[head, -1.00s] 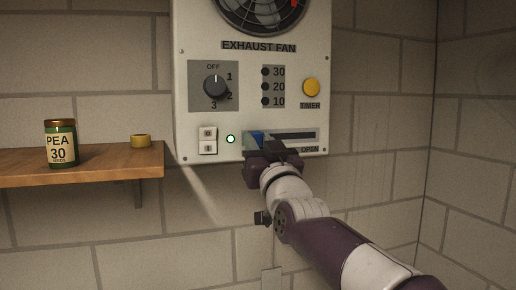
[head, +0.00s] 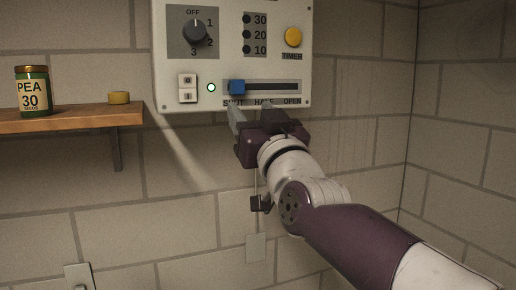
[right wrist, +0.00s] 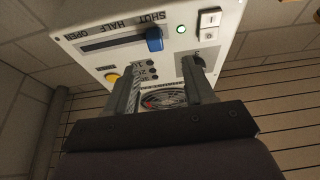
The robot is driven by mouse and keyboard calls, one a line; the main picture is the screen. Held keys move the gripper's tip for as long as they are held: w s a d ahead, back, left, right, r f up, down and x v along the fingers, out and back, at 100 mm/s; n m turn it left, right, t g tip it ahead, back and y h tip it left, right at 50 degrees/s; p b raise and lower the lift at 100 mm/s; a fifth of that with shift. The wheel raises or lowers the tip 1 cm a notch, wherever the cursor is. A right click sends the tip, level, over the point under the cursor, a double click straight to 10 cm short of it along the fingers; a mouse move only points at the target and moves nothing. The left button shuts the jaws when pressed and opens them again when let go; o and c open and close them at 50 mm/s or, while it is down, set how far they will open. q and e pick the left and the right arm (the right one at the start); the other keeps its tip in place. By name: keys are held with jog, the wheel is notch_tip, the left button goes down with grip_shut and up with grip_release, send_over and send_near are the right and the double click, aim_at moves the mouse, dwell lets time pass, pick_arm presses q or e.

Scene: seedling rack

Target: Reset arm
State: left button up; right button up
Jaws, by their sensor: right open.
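My right gripper (head: 250,121) is open and empty just below the lower edge of the white exhaust fan panel (head: 170,60). Its two fingers stand apart in the right wrist view (right wrist: 165,82), with nothing between them that they touch. The blue slider knob (head: 237,88) sits at the SHUT end of the dark slot (head: 275,87), apart from the fingers. The knob also shows in the right wrist view (right wrist: 154,39). My left gripper is in neither view.
The panel carries a dial (head: 195,31) pointing to OFF, a yellow timer button (head: 293,37), a white switch (head: 187,88) and a lit green lamp (head: 211,87).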

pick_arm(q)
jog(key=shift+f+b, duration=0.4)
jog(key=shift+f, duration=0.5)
pick_arm(e)
jog(key=v, duration=0.3)
jog(key=shift+s, duration=0.1)
notch_tip(320, 180, down, 28)
jog(key=w+g+h, duration=0.1)
jog(key=g+h, duration=0.2)
jog(key=g, duration=0.6)
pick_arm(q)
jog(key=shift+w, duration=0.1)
pick_arm(e)
jog(key=s+d+f+m+g+h, duration=0.1)
jog(key=s+d+f+g, duration=0.2)
jog(key=f, duration=0.6)
jog(key=s+d+f+m+g+h, duration=0.1)
jog(key=s+d+f+g, duration=0.3)
jog(key=s+d+f, duration=0.3)
jog(key=s+d+f+m+g+h, duration=0.1)
jog(key=s+d+f+g, duration=0.3)
jog(key=s+f, duration=0.4)
notch_tip(320, 180, down, 4)
jog(key=shift+d+r+h, duration=0.2)
jog(key=shift+d+h, duration=0.3)
